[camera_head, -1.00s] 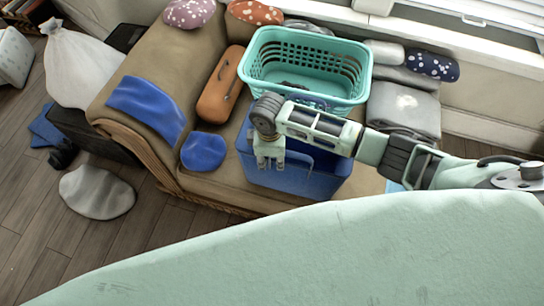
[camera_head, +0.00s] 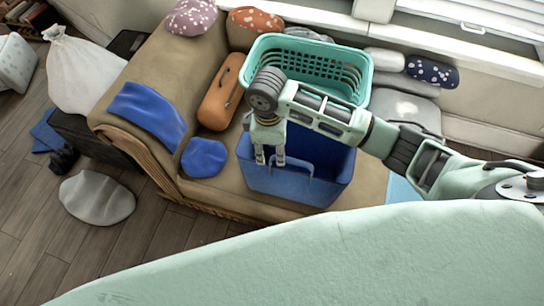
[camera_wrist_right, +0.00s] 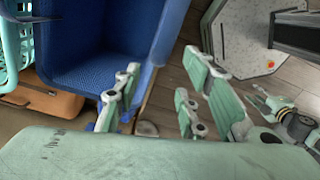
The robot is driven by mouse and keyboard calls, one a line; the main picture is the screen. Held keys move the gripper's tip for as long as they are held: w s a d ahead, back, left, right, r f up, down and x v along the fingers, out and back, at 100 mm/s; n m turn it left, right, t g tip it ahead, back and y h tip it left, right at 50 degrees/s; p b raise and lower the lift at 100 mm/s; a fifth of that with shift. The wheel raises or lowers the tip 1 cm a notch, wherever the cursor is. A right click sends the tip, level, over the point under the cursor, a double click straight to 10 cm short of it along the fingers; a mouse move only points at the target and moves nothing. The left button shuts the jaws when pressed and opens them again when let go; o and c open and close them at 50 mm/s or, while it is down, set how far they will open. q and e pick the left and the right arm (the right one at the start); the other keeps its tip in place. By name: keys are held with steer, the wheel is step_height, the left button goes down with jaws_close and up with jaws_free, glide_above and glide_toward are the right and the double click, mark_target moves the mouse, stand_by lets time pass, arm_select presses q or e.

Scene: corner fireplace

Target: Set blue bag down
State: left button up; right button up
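The blue bag (camera_head: 290,188), box-shaped with stiff sides and an open top, stands upright on the tan sofa (camera_head: 235,165) in the head view. A handle loop shows at its front. My right gripper (camera_head: 270,156) is at its front left, with the two fingers apart and pointing down. In the right wrist view the bag's open inside (camera_wrist_right: 105,45) fills the upper left. The right gripper's fingers (camera_wrist_right: 160,100) are spread there, with nothing visibly clamped. What looks like my left gripper (camera_wrist_right: 258,98) is small at the right of that view; its opening is unclear.
A turquoise basket (camera_head: 285,50) stands behind the bag. An orange bag (camera_head: 220,95) and a blue cushion (camera_head: 204,157) lie to the left. Folded grey cloth (camera_head: 405,108) lies to the right. A white sack (camera_head: 82,75) is at the far left; wooden floor shows below it.

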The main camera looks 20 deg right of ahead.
step_height(320, 180, up, 2)
steer(key=shift+r, duration=0.2)
steer(key=shift+a+f, duration=0.1)
stand_by(0.4)
